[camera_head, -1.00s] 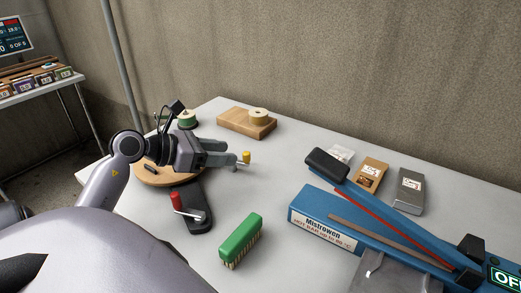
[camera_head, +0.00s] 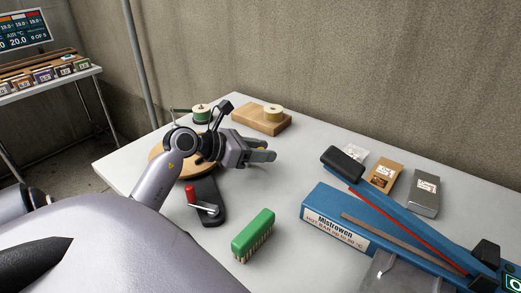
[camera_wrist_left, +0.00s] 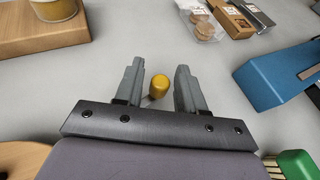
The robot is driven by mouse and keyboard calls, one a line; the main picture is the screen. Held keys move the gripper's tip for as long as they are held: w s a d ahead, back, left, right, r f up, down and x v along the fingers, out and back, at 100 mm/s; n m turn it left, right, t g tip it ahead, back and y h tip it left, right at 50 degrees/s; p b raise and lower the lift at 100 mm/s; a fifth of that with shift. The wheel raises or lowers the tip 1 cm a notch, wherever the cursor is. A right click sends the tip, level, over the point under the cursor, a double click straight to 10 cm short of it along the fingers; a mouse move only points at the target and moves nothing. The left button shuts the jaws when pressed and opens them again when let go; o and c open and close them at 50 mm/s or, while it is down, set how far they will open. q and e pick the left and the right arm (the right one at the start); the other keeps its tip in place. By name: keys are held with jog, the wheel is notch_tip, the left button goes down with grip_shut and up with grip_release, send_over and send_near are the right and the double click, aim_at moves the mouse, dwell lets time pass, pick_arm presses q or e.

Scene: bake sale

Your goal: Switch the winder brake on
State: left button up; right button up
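My left gripper (camera_wrist_left: 159,80) is open, one finger on each side of the knob, with visible gaps. In the head view, my left gripper (camera_head: 268,149) is over the table behind the crank and hides the knob. My right gripper is not in view.
A green brush (camera_head: 253,232) lies in front. A blue bar sealer (camera_head: 340,222) stands at right, with packets (camera_head: 385,176) behind it.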

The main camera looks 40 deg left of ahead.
pick_arm(q)
grip_shut()
jog(key=shift+r+p, duration=0.1)
jog(key=shift+p, duration=0.25)
jog(key=shift+w+n+y+p, duration=0.15)
jog(key=shift+n+y+p, duration=0.2)
jog(key=shift+n+y, duration=0.3)
jog(key=shift+o, duration=1.5)
grip_release()
jog(key=shift+v, duration=3.55)
jog(key=shift+a+f, duration=0.1)
jog(key=shift+f, duration=0.1)
